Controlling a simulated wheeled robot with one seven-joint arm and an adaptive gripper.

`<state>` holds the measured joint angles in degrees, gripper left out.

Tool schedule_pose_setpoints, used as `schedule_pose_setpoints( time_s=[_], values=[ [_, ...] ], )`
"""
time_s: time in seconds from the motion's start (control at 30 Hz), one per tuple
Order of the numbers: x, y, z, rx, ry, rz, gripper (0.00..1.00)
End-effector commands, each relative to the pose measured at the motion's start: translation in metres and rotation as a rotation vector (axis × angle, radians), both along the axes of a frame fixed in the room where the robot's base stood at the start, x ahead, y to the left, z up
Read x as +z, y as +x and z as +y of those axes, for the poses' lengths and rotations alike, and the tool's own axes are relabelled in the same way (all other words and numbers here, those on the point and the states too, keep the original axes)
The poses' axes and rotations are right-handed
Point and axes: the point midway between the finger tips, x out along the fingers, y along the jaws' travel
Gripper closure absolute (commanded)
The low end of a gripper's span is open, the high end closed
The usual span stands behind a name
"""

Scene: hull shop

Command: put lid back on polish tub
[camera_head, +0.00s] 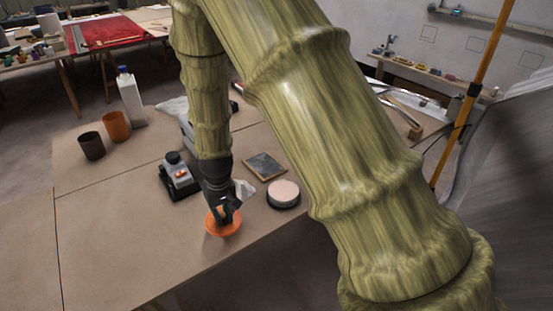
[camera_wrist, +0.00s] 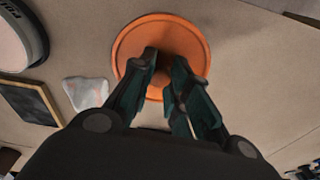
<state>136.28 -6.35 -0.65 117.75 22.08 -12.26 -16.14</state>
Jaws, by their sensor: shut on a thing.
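The orange round lid (camera_head: 216,230) is near the front edge of the workbench in the head view. It also shows in the wrist view (camera_wrist: 130,40), flat side towards the camera. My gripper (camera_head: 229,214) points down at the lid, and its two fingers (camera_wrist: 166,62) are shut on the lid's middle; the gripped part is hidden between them. I cannot tell whether the lid touches the bench. The polish tub (camera_head: 283,194), dark-sided with a pale pinkish top face, stands upright to the right of the lid. Part of it and its lettering show in the wrist view (camera_wrist: 38,30).
A crumpled whitish cloth (camera_wrist: 86,92) lies between panel and lid. Two cups (camera_head: 116,126) and a white bottle (camera_head: 132,97) stand farther back. The bench's front left is clear.

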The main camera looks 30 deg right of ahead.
Motion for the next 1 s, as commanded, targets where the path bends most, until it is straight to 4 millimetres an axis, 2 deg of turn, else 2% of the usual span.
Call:
schedule_pose_setpoints(
  time_s=[0.03, 0.17, 0.3, 0.5, 0.6, 0.7, 0.8, 1.0],
  values=[
    [0.010, 0.005, -0.012, -0.016, 0.003, -0.002, 0.99],
    [0.027, 0.020, -0.054, -0.064, 0.010, -0.007, 0.99],
    [0.042, 0.033, -0.112, -0.122, 0.011, -0.008, 0.99],
    [0.052, 0.036, -0.188, -0.194, 0.006, -0.005, 0.99],
    [0.054, 0.034, -0.214, -0.216, 0.002, -0.003, 0.99],
    [0.055, 0.033, -0.230, -0.231, 0.000, -0.002, 0.99],
    [0.054, 0.031, -0.238, -0.237, -0.002, 0.000, 0.99],
    [0.047, 0.031, -0.239, -0.238, -0.002, 0.000, 0.99]
  ],
)
